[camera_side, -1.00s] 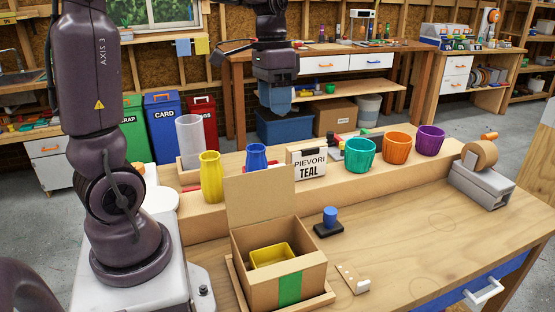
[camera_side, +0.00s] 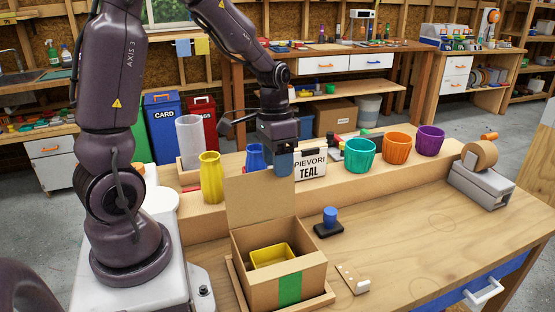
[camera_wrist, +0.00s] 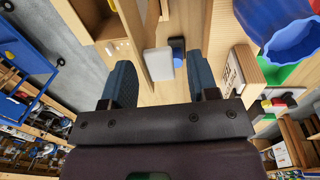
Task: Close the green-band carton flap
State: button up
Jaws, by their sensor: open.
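The carton (camera_side: 255,285) stands on the bench with a green band (camera_side: 289,289) on its front. Its flap (camera_side: 260,200) stands upright at the back edge, so the top is open. A yellow tray (camera_side: 288,250) sits inside. My gripper (camera_side: 282,163) is above the flap's upper right corner in the side view, in front of the PIEVORI TEAL sign; I cannot tell its exact distance from the flap. In the wrist view my gripper (camera_wrist: 160,80) has its two fingers wide apart with nothing held. I cannot surely identify the carton there.
A yellow cup (camera_side: 211,178), blue cup (camera_side: 256,157) and sign (camera_side: 311,168) line the raised ledge behind the carton. Teal (camera_side: 361,155), orange (camera_side: 397,148) and purple (camera_side: 430,140) cups stand farther right. A blue knob (camera_side: 330,216) is right of the carton.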

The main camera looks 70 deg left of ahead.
grip_shut()
jog(key=shift+d+r, duration=0.1)
jog(key=shift+d, duration=0.6)
dwell(0.6)
jog(key=d, duration=0.2)
send_over(308, 258)
jog(key=a, duration=0.2)
notch_tip(308, 258, down, 6)
jog(key=r, duration=0.1)
jog(key=shift+d+f, duration=0.25)
jog(key=shift+f, duration=0.4)
jog(key=shift+d+f, duration=0.3)
jog(key=shift+f, duration=0.35)
jog(key=shift+d+f, duration=0.25)
jog(key=shift+f, duration=0.4)
